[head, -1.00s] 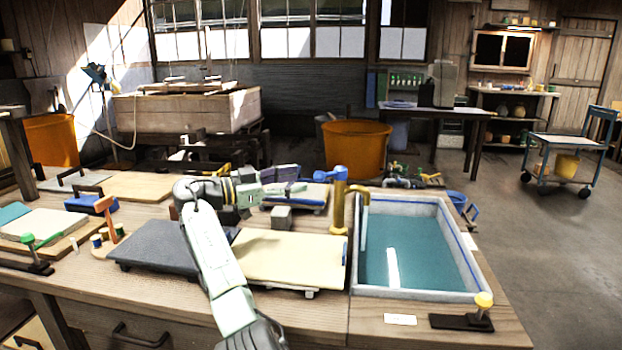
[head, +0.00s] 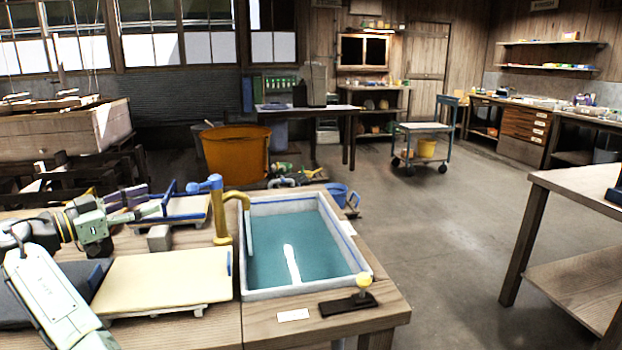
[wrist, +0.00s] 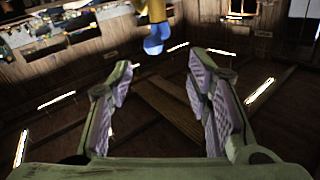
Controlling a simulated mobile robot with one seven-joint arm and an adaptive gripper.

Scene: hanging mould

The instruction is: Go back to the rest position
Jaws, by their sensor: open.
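My gripper (head: 150,205) is at the left of the head view, above the wooden workbench (head: 205,325). Its fingers point right, toward the yellow tap with the blue handle (head: 212,185). In the wrist view my gripper (wrist: 162,70) shows two fingers spread apart with nothing between them. Part of a yellow and blue object (wrist: 153,46), which looks like the tap, shows beyond the fingertips, apart from them. My folded arm covers part of a dark grey board at the left.
A cream board (head: 160,281) and a basin of teal water (head: 300,245) take up the bench front. A small grey block (head: 159,238) lies behind the board. An orange tub (head: 236,152) and a trolley (head: 428,129) stand beyond. Open floor (head: 440,240) lies right of the bench, before another table (head: 575,185).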

